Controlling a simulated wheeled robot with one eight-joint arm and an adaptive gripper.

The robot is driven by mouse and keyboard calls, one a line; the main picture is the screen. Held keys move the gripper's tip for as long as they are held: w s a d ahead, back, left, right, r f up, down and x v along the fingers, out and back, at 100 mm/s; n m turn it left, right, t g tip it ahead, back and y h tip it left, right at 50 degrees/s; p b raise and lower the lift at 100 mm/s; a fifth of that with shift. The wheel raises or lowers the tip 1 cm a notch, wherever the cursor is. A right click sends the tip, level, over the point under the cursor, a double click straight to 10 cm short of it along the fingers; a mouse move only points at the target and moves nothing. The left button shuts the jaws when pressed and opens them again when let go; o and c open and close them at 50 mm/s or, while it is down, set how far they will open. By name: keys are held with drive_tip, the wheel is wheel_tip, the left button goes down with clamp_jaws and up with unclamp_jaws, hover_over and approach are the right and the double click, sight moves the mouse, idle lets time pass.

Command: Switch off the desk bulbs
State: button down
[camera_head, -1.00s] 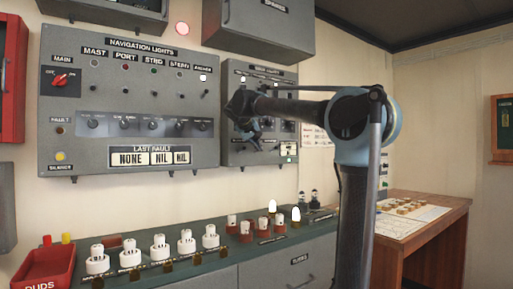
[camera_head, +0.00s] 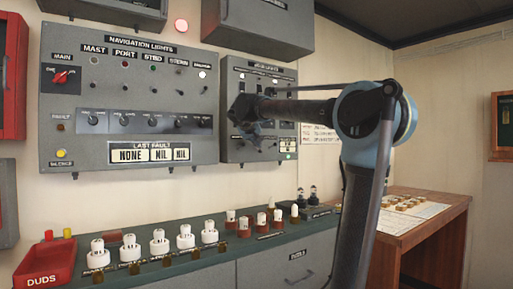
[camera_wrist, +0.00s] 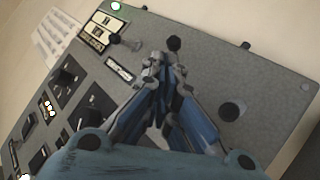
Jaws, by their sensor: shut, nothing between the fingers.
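My gripper (camera_wrist: 164,68) is shut and empty, its fingertips close to the face of a grey switch panel in the wrist view. A dark knob (camera_wrist: 174,43) is just beyond the tips; I cannot tell whether they touch. A metal toggle lever (camera_wrist: 124,42) is to their left. In the head view my gripper (camera_head: 248,128) covers part of this right-hand panel (camera_head: 232,150). On the green desk below, a small bulb (camera_head: 295,211) and another bulb (camera_head: 277,215) stand in holders and look pale, without a strong glow.
The navigation lights panel (camera_head: 130,90) is on the wall at left, with a red rotary switch (camera_head: 61,77). White lamps (camera_head: 158,243) and a red DUDS tray (camera_head: 42,264) stand on the desk. A wooden table (camera_head: 450,225) is at right.

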drive_tip(key=shift+r, duration=0.15)
drive_tip(key=f+v, duration=0.1)
drive_tip(key=v, duration=1.2)
drive_tip(key=shift+s, duration=0.75)
drive_tip(key=shift+d, duration=0.1)
drive_tip(key=s+d+f+g, duration=0.2)
drive_tip(key=s+d+f, duration=0.35)
drive_tip(key=f, duration=0.35)
drive_tip(key=s+d+f+m+g, duration=0.1)
drive_tip(key=s+d+f+g, duration=0.1)
drive_tip(key=s+d+f, duration=0.5)
drive_tip(key=s+d+f+g, duration=0.15)
drive_tip(key=d+f, duration=0.35)
drive_tip(key=f, duration=0.7)
drive_tip(key=s+f+g+y, duration=0.2)
drive_tip(key=s+f, duration=0.7)
drive_tip(key=f, duration=0.4)
drive_tip(key=s+f+g+y, duration=0.2)
drive_tip(key=s+f, duration=0.8)
drive_tip(key=f, duration=0.4)
drive_tip(key=shift+d+m, duration=0.3)
drive_tip(key=shift+d, duration=0.15)
